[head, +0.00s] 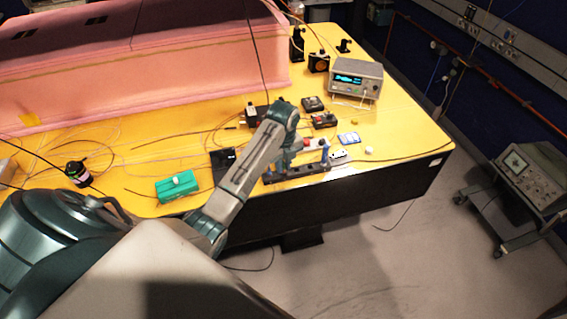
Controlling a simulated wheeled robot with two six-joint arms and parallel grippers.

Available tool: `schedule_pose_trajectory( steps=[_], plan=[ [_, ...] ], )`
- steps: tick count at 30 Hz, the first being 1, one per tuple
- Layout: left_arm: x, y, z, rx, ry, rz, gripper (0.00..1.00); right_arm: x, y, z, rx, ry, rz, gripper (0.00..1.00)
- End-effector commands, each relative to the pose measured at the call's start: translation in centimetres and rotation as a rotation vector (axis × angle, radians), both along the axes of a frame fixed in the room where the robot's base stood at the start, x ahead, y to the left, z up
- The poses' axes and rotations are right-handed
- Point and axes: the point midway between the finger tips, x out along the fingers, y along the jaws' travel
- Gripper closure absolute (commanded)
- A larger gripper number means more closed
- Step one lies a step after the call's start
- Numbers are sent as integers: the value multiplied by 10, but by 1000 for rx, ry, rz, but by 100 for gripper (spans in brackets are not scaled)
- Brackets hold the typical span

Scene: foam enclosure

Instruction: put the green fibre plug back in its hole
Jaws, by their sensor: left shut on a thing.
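My left arm reaches over the yellow bench, and its gripper (283,163) is over the long black block (312,172) at the bench's front edge. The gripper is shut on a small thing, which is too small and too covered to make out. I cannot make out the green fibre plug or its hole, nor tell whether the gripper touches the block. A blue upright part (325,152) shows just right of the gripper. My right gripper is not in view.
A lit instrument (355,79) stands at the back right. Small black boxes and loose fibres lie behind my gripper. A pink foam wall (150,70) bounds the back left.

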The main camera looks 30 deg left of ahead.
Motion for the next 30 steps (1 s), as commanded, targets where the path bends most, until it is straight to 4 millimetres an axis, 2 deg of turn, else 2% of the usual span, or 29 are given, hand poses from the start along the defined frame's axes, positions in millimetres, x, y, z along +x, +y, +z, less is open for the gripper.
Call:
schedule_pose_trajectory(
  steps=[15, 16, 19, 30],
  plan=[
    [0, 0, -11, 0, 1, 0, 100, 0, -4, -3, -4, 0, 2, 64],
    [0, 0, -10, 0, 1, 0, 77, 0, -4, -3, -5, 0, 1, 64],
    [0, 0, -10, 0, 1, 0, 58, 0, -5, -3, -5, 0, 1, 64],
    [1, 1, -4, 0, 0, 2, 58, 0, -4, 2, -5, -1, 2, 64]
  ],
)
